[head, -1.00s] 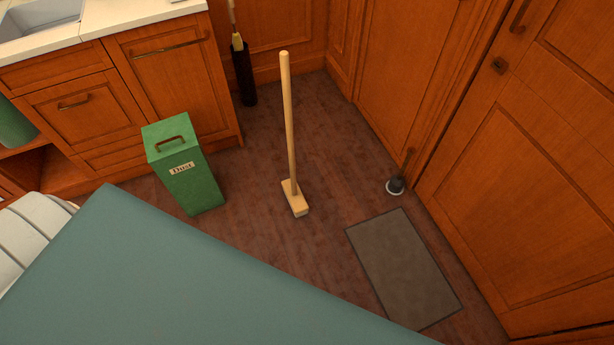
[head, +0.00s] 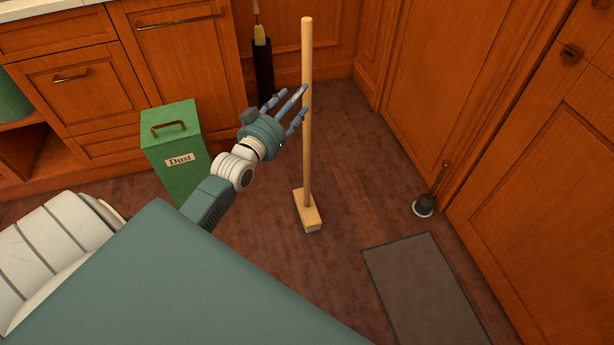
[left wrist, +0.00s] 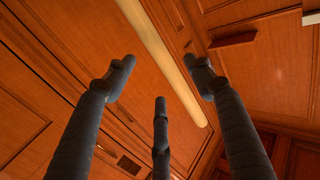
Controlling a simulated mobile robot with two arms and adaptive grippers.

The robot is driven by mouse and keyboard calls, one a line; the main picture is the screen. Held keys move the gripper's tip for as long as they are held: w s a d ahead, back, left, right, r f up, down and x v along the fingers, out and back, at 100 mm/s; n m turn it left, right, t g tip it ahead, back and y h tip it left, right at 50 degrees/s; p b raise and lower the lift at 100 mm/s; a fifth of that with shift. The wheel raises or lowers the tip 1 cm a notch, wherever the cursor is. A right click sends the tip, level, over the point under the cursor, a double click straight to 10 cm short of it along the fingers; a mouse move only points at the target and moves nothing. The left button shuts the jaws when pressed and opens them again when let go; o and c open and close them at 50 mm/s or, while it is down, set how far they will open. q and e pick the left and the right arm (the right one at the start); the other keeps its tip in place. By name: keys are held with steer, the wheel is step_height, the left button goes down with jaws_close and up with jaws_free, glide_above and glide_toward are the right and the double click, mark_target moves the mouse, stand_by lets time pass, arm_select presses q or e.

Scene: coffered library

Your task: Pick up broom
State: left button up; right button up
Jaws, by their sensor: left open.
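The broom (head: 307,140) stands upright on the wooden floor, with a long pale handle and a block-shaped head (head: 308,211). My left gripper (head: 292,108) reaches in from the left, its fingers spread beside the upper handle. In the head view the fingertips overlap the handle's left edge; I cannot tell if they touch it. In the left wrist view the handle (left wrist: 165,62) runs diagonally beyond the open fingers (left wrist: 160,85), with nothing held between them. My right gripper is not in view.
A green dust bin (head: 176,150) stands at left, close to my left forearm, before wooden cabinets (head: 181,62). A dark holder (head: 263,72) with a brush stands behind. A plunger-like tool (head: 424,205) and a grey mat (head: 425,290) lie right of the broom. Floor around the broom head is clear.

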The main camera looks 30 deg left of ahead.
arm_select(q)
steer(key=w+b, duration=0.1)
steer(key=w, duration=0.7)
steer(key=shift+w+a+f+b, duration=0.2)
steer(key=shift+a+f+b, duration=0.05)
steer(key=shift+a+b, duration=0.15)
steer(key=c, duration=1.1)
steer(key=shift+r, duration=0.2)
steer(key=shift+c, duration=0.7)
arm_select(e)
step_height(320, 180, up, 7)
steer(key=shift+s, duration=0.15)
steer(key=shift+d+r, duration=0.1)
